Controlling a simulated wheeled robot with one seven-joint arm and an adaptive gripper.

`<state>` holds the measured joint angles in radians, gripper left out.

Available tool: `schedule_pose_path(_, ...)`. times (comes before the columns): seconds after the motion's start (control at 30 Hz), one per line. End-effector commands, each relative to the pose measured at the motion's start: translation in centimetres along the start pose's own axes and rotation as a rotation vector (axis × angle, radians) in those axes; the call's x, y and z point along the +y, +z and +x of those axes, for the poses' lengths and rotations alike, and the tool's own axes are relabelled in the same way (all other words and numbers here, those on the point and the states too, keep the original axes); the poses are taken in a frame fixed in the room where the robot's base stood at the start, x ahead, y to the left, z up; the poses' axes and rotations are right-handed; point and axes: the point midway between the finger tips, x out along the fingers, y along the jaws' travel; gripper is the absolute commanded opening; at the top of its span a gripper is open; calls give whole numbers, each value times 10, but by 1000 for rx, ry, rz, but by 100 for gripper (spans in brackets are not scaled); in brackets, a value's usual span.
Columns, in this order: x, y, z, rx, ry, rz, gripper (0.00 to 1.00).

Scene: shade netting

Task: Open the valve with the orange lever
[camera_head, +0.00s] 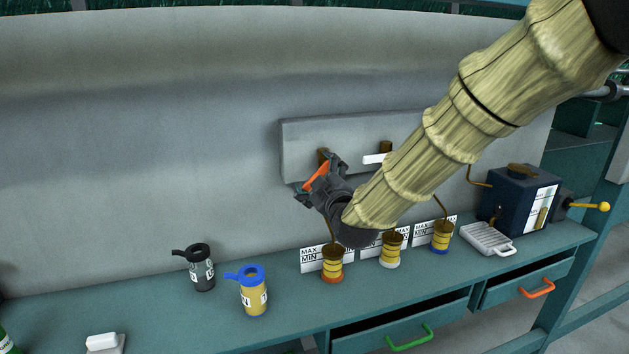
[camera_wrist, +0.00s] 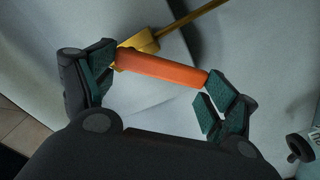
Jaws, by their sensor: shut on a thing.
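The orange lever (camera_head: 316,177) is on the left brass valve (camera_head: 323,153) of the grey wall panel (camera_head: 300,135). It slants down to the left in the head view. My gripper (camera_head: 319,178) is at the lever, one finger above right and one below left. In the wrist view, the orange lever (camera_wrist: 162,69) lies lengthwise between the pads of my gripper (camera_wrist: 160,78), which is shut on its two ends. The brass valve body (camera_wrist: 140,40) and its pipe (camera_wrist: 190,18) show behind it. My arm hides part of the panel.
A white lever (camera_head: 375,159) is to the right on the panel. Below stand banded cups with orange (camera_head: 332,265), white (camera_head: 391,248) and blue (camera_head: 440,237) bases. A black bottle (camera_head: 201,268) and a blue-lidded bottle (camera_head: 253,291) stand left. A dark blue box (camera_head: 515,193) stands right.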

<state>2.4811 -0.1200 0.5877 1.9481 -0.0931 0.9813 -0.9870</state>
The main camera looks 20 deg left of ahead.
Motion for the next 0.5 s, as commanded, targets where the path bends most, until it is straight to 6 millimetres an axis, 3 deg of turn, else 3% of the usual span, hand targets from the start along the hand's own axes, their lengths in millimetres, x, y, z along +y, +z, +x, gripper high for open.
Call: schedule_pose_path(0.5, 0, 2, 0, 0, 0, -54, 43)
